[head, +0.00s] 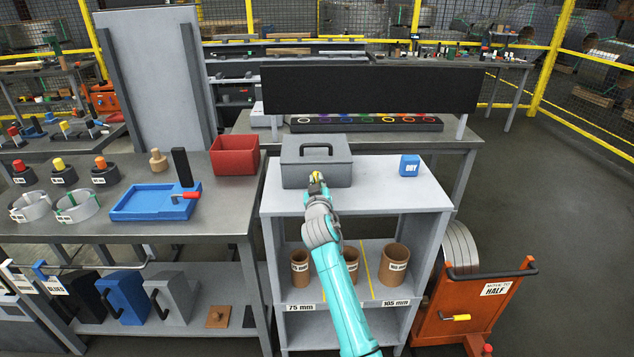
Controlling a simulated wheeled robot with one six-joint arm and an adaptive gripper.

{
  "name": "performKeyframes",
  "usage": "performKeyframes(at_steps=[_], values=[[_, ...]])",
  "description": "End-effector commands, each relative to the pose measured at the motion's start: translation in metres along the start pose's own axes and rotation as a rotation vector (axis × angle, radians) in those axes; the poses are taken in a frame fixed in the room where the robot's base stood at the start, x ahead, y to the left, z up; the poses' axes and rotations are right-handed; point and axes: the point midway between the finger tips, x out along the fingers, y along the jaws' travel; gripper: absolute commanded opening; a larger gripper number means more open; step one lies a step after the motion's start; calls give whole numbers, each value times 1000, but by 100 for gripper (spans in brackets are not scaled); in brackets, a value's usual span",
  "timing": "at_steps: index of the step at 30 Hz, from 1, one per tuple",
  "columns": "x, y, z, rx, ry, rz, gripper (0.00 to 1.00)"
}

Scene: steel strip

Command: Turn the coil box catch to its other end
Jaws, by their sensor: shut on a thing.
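The grey coil box (300,175) stands on top of the small grey shelf unit, with a dark carrying handle (316,147) on its closed lid. My gripper (317,180) is at the middle of the box's front face, shut on a small yellow catch (316,176). The gripper hides most of the catch, so I cannot tell which end it is turned to. My turquoise arm reaches up to it from the lower right.
A blue block marked DRY (409,166) stands right of the box on the shelf unit (375,198). A red bin (236,157) and blue tray fixture (150,203) stand on the left bench. An orange cart (460,315) is at lower right.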

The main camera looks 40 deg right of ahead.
Motion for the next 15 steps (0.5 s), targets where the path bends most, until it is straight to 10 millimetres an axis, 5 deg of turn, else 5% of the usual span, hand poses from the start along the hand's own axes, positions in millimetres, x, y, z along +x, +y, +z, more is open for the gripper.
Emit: performKeyframes(at_steps=[15], values=[[0, -3, 1, -489, -1, -1, 0]])
